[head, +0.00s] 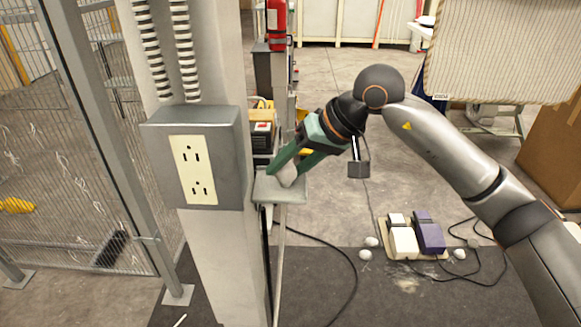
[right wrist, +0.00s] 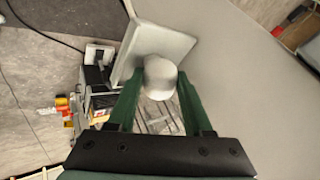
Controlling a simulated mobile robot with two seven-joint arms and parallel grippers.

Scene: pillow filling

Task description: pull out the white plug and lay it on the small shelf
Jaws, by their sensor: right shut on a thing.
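My right gripper (head: 285,170) is shut on the white plug (right wrist: 160,78), which shows between its two green fingers in the right wrist view. In the head view the fingers hide most of the plug. The small shelf (head: 272,190) is a grey plate on the side of the post. The gripper is right at the shelf, and the plug appears on or just above it; I cannot tell if they touch. In the right wrist view the shelf (right wrist: 165,42) lies just beyond the plug. The outlet (head: 193,170) on the grey box has empty sockets. My left gripper is not in view.
The post (head: 225,250) carries the outlet box (head: 228,135) beside the shelf. A wire fence (head: 60,130) stands at left. White and purple pedals (head: 430,235) with cables lie on the floor at right. A cardboard box (head: 555,150) stands far right.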

